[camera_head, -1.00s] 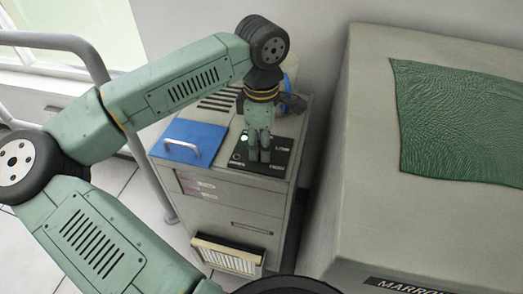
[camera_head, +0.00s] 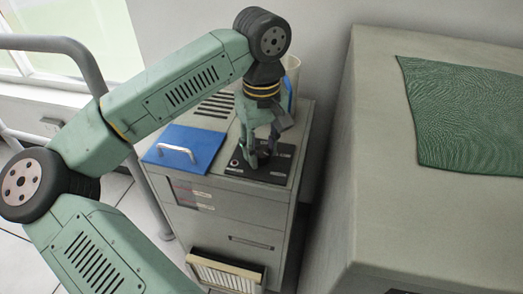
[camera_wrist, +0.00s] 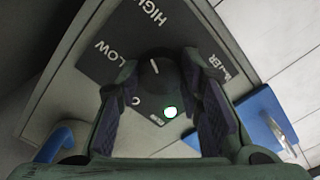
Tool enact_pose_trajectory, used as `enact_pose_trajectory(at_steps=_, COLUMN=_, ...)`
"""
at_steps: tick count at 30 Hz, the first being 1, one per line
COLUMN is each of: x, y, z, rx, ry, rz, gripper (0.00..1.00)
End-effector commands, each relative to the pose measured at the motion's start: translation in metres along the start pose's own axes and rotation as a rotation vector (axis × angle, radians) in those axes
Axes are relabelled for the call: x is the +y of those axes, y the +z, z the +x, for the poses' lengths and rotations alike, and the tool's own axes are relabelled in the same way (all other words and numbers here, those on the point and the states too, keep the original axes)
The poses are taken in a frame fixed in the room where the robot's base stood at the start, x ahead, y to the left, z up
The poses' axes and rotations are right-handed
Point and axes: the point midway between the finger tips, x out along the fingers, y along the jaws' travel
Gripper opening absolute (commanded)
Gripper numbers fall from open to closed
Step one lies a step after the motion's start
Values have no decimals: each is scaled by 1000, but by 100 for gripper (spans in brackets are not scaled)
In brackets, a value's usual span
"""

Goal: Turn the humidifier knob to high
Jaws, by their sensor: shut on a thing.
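The humidifier (camera_head: 235,215) is a grey box cabinet with a black control panel (camera_head: 275,176) on top. The dark round knob (camera_wrist: 154,82) shows in the wrist view, with a short white mark on its top. The mark lies nearly along the line toward the HIGH label (camera_wrist: 148,14); the LOW label (camera_wrist: 118,56) is to its left. My gripper (camera_head: 262,154) points down at the panel. In the wrist view my gripper (camera_wrist: 160,72) has its fingers on both sides of the knob, shut on it. In the head view the fingers hide the knob.
A blue lid (camera_head: 185,148) with a handle lies on the cabinet top, left of the panel. A pale container (camera_head: 292,66) stands behind my gripper. A large grey machine with a green cloth (camera_head: 470,120) is close on the right. A grey rail (camera_head: 100,75) stands at left.

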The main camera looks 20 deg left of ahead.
Motion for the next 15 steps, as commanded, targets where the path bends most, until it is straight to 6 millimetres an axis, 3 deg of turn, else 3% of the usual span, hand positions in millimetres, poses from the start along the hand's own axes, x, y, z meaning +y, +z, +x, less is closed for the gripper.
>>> enact_pose_trajectory(at_steps=15, x=-1, y=1, z=1, rx=-3, ry=-4, rz=148, gripper=6)
